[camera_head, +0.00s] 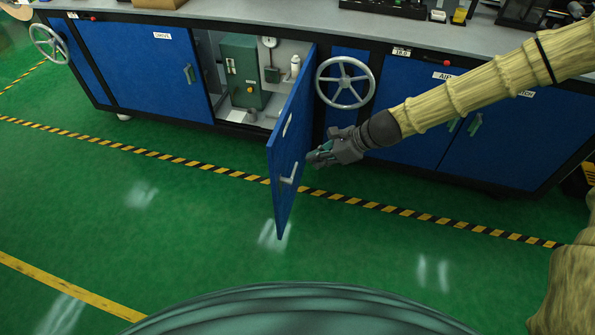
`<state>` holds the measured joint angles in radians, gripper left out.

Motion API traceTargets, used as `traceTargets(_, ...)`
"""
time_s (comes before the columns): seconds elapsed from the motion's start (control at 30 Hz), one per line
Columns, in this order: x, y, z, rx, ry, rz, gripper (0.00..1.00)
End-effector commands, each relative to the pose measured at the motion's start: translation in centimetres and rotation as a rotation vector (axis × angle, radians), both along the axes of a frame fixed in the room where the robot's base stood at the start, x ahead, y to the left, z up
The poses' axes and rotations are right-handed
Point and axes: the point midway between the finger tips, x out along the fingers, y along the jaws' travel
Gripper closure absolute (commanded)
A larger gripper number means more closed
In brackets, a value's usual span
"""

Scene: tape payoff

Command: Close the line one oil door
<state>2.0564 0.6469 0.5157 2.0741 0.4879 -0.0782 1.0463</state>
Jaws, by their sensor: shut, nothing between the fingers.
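The blue oil door (284,158) stands swung out from the bench, with its outer face toward the right. A pale lever handle (289,174) and a white label show on that face; the label is too small to read. My gripper (318,156) is shut and empty, just right of the door near the handle. I cannot tell whether it touches the door. The open compartment behind holds a green box (242,72), a round gauge and a white bottle-like part. The door hides the compartment's right side.
A grey handwheel (345,82) sticks out right of the compartment, close to my arm. Another handwheel (49,43) is at the far left. The neighbouring blue doors are shut. The green floor (170,230) in front is clear, with striped tape (150,155) across it.

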Motion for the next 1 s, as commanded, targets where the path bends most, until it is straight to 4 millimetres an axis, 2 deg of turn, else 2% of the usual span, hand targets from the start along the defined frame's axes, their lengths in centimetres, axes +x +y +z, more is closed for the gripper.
traceTargets(0.13,-0.1,-1.0,-0.5,0.002,0.002,-0.023,1.00)
traceTargets(0.27,0.1,-0.9,-1.4,0.000,0.001,-0.033,1.00)
traceTargets(1.0,1.7,4.7,-7.2,-0.001,0.001,-0.032,1.00)
